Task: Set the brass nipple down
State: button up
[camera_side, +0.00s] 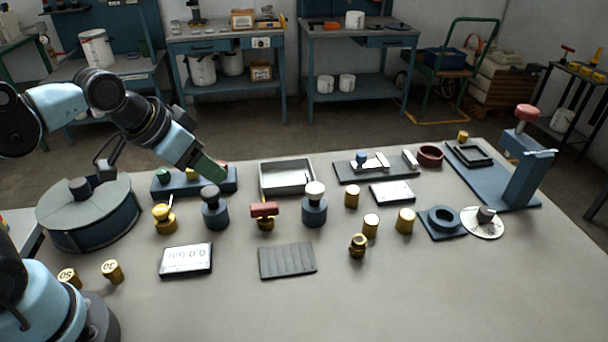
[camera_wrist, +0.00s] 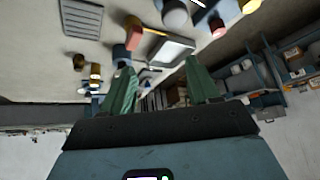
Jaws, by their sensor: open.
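A short brass fitting with a wider collar, which looks like the brass nipple (camera_side: 358,245), stands on the bench right of the ribbed grey mat. A small brass piece (camera_wrist: 78,62) near the mat in the wrist view may be the same one. My gripper (camera_side: 212,170) is at the left-rear of the bench, by the blue block with coloured knobs, well apart from the fitting. In the wrist view its two green fingers (camera_wrist: 160,88) are spread with nothing held between them.
The ribbed mat (camera_side: 287,261) lies at front centre. Dark-capped (camera_side: 214,208) and white-capped (camera_side: 314,205) bottles and a red-handled valve (camera_side: 264,215) stand behind it. A metal tray (camera_side: 287,191), blue block (camera_side: 180,188) and brass cylinders (camera_side: 405,221) surround them. The front right bench is clear.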

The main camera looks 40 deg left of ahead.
jog(key=w+d+r+m+g+h, duration=0.2)
jog(key=w+d+m+g, duration=0.1)
jog(key=w+d+m, duration=0.55)
jog(key=m+g, duration=0.3)
jog(key=m, duration=0.3)
send_near(359, 239)
jog(key=x, duration=1)
jog(key=shift+f, duration=0.1)
grip_shut()
